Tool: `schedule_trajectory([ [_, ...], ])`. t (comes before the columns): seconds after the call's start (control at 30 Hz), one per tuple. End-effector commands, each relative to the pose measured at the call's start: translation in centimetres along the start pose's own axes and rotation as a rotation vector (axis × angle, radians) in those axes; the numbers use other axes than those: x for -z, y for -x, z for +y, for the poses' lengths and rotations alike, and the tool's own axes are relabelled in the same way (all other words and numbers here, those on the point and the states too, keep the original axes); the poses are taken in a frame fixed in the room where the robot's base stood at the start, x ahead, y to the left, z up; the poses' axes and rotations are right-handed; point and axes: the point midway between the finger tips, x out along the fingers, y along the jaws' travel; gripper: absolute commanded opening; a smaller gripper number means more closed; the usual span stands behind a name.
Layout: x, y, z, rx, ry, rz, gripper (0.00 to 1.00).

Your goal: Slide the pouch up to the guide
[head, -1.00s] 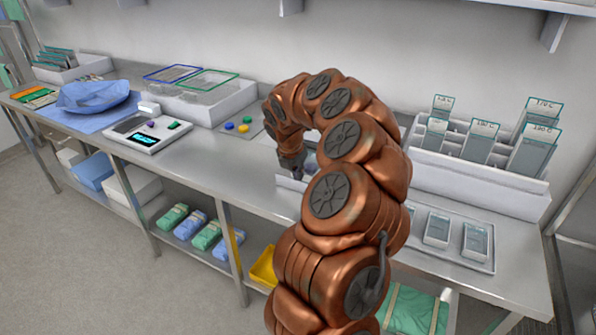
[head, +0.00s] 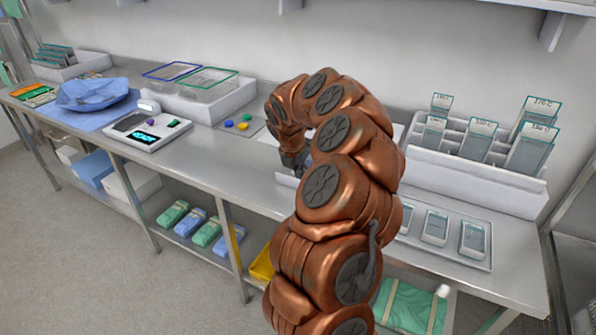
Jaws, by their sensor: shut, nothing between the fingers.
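My gripper (head: 299,170) points down at the counter behind my bent arm, and only a little of it shows. It is shut and holds nothing. A low pale edge (head: 285,181) shows just below it on the counter; I cannot tell whether this is the guide. No pouch shows at the gripper, and my arm hides the counter to its right. Clear-fronted pouches lie flat on a metal tray (head: 452,258) right of my arm, among them a middle pouch (head: 435,227) and a right pouch (head: 473,239).
A white rack (head: 480,180) of upright labelled pouches stands behind the tray. A scale (head: 147,130), coloured buttons (head: 229,124) and a blue wrap (head: 95,94) are to the left. The steel counter (head: 225,165) is clear between scale and gripper. A shelf runs below.

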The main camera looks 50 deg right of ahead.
Motion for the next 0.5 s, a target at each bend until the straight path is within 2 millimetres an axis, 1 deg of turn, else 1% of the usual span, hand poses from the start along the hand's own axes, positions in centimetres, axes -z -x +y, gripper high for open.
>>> schedule_trajectory([
  [0.5,-1.4,-0.4,0.0,0.000,0.000,0.000,0.00],
])
